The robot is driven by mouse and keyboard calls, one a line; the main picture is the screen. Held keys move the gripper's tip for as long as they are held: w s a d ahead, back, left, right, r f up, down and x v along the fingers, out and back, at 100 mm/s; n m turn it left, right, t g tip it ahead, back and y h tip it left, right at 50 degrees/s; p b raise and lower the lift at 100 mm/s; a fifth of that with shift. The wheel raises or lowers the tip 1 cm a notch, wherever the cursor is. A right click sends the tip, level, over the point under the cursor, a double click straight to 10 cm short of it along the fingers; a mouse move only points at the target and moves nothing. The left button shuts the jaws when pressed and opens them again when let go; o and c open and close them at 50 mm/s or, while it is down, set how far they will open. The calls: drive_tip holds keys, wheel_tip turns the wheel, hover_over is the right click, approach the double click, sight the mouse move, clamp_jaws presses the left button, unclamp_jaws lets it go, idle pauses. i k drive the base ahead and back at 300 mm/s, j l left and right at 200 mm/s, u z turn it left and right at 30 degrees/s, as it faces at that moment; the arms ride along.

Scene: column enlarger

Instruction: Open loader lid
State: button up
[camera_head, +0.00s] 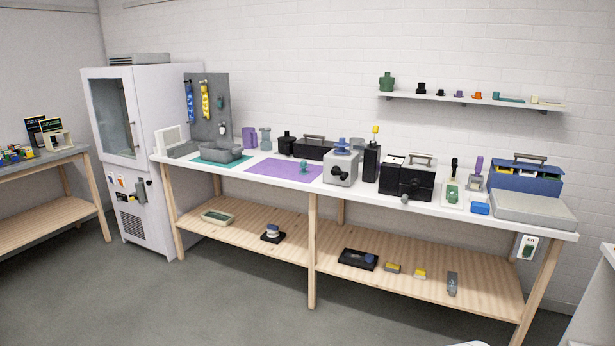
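No part is clearly marked as the loader, so I cannot tell which device it is. On the white bench top stands a grey box (340,169) with a blue knob on top and a black knob on its front. Right of it is a black two-part device (407,180) with a handle on top. A low black case (313,149) with a handle stands further back. My gripper is not in view.
The long bench (466,212) has a wooden lower shelf (270,256) holding several small items. A purple mat (275,172) and a grey tray (222,152) lie left. A white cabinet (165,105) and another table (65,212) stand further left. The floor in front (170,310) is clear.

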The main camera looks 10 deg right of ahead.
sight(415, 160)
drive_tip(key=i+l+z, duration=0.1)
drive_tip(key=l+z, duration=0.2)
drive_tip(key=l, duration=0.15)
drive_tip(key=i+l+z, duration=0.25)
drive_tip(key=l, duration=0.15)
drive_tip(key=i, duration=1.3)
